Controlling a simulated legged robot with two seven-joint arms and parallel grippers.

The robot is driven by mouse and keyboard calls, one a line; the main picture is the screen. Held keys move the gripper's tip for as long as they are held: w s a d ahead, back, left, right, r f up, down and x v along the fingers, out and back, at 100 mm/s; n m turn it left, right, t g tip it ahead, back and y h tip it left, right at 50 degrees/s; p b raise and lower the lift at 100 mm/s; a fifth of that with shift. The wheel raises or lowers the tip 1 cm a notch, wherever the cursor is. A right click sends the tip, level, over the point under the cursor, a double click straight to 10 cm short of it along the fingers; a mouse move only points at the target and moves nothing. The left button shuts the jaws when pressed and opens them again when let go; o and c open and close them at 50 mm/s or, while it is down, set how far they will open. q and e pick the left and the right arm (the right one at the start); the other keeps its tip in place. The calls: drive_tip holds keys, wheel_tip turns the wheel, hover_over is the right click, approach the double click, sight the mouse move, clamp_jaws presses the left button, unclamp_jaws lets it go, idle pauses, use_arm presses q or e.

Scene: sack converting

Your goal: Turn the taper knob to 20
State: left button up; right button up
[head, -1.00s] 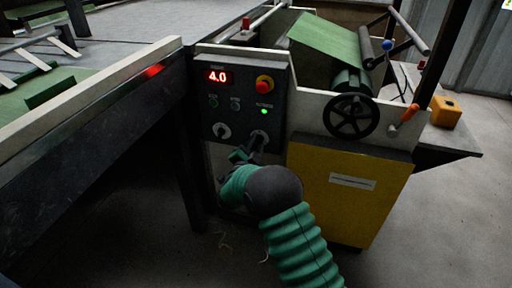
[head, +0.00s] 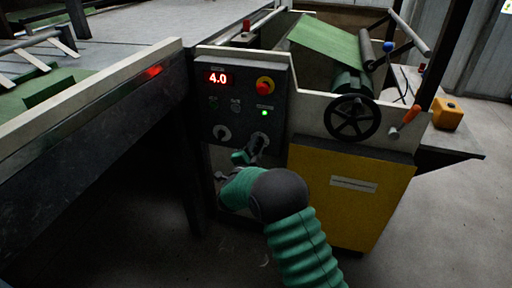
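The dark control panel (head: 241,105) has a red display (head: 217,79) that reads 4.0. Low on it are two knobs, a left knob (head: 222,132) and a right knob (head: 260,137); their labels are too small to read, so I cannot tell which is the taper knob. My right gripper (head: 253,149) is just below and in front of the right knob. Its fingers overlap the knob's lower edge in the picture; I cannot tell whether they touch it or how far they are open. My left gripper is not in view.
A red stop button (head: 264,86) and a lit green lamp (head: 264,113) sit above the knobs. A black handwheel (head: 352,117) and yellow cabinet (head: 345,190) are to the right. The long frame rail (head: 95,90) bounds the left; dark floor lies below.

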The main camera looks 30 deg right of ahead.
drive_tip(key=o, duration=0.4)
drive_tip(key=shift+s+d+f, duration=0.1)
drive_tip(key=shift+f, duration=0.05)
drive_tip(key=shift+o, duration=0.2)
drive_tip(key=shift+a, duration=0.2)
drive_tip(key=p+v, duration=0.5)
drive_tip(key=v, duration=1.1)
drive_tip(key=shift+s+a, duration=0.2)
drive_tip(key=shift+a, duration=0.05)
